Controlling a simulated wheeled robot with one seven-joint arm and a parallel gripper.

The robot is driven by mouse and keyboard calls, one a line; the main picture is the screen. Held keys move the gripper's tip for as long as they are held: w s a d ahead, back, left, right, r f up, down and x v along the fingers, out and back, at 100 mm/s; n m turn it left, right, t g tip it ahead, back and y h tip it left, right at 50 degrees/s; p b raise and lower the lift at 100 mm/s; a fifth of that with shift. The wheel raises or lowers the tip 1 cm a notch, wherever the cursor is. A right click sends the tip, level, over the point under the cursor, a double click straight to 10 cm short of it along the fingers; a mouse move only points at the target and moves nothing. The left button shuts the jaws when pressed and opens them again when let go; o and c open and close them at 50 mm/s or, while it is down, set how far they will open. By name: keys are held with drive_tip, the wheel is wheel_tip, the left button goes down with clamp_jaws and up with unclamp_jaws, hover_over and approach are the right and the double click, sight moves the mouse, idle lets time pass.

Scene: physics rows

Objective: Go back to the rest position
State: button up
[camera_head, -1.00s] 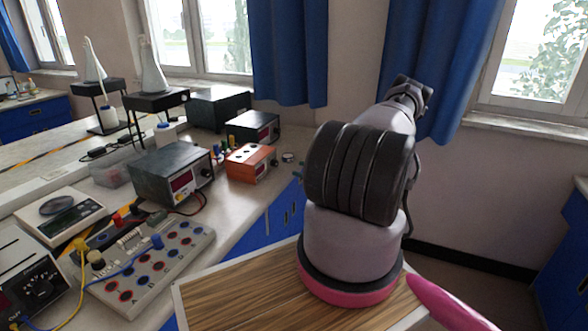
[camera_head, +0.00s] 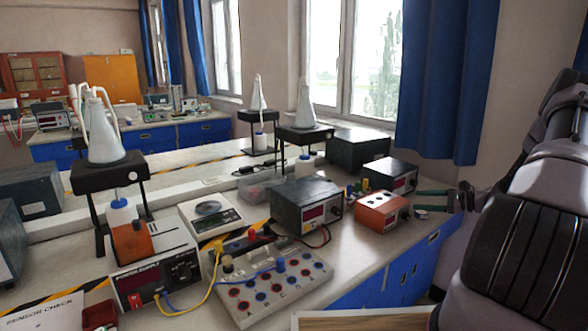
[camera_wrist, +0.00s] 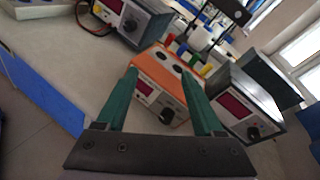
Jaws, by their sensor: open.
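My gripper (camera_wrist: 163,103) shows in the wrist view with its two green fingers apart and nothing between them that it holds. Beyond and between the fingers is an orange box (camera_wrist: 158,68) with a small display and knobs. In the head view my gripper (camera_head: 449,200) is at the right, with its fingers pointing left toward the same orange box (camera_head: 383,210). It is just right of that box, near the bench edge. My arm fills the right side of the head view. Whether the fingers touch anything cannot be told.
A dark power supply (camera_head: 306,206) and another dark meter box (camera_head: 391,175) stand beside the orange box. A terminal board (camera_head: 270,285) with wires and a balance (camera_head: 209,215) are further left. Flasks on stands (camera_head: 104,135) rise behind. A wooden top (camera_head: 365,320) lies at the bottom.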

drive_tip(key=s+a+r+n+g+h, duration=0.3)
drive_tip(key=s+a+r+n, duration=0.4)
drive_tip(key=r, duration=0.5)
drive_tip(key=s+a+r+n+g+h, duration=0.3)
drive_tip(key=s+a+r, duration=0.1)
drive_tip(key=a+r, duration=0.7)
drive_tip(key=s+a+r+n+t+h, duration=0.2)
drive_tip(key=s+r, duration=0.4)
drive_tip(key=s, duration=0.5)
drive_tip(key=s+a+r+n+t+h, duration=0.1)
drive_tip(key=s+r+n+t+h, duration=0.1)
drive_tip(key=s+r, duration=0.5)
drive_tip(key=s+n, duration=0.1)
drive_tip(key=s, duration=0.3)
drive_tip(key=shift+s+a+r+n+h, duration=0.15)
drive_tip(key=shift+a+r+n+h, duration=0.15)
drive_tip(key=shift+a+n, duration=0.1)
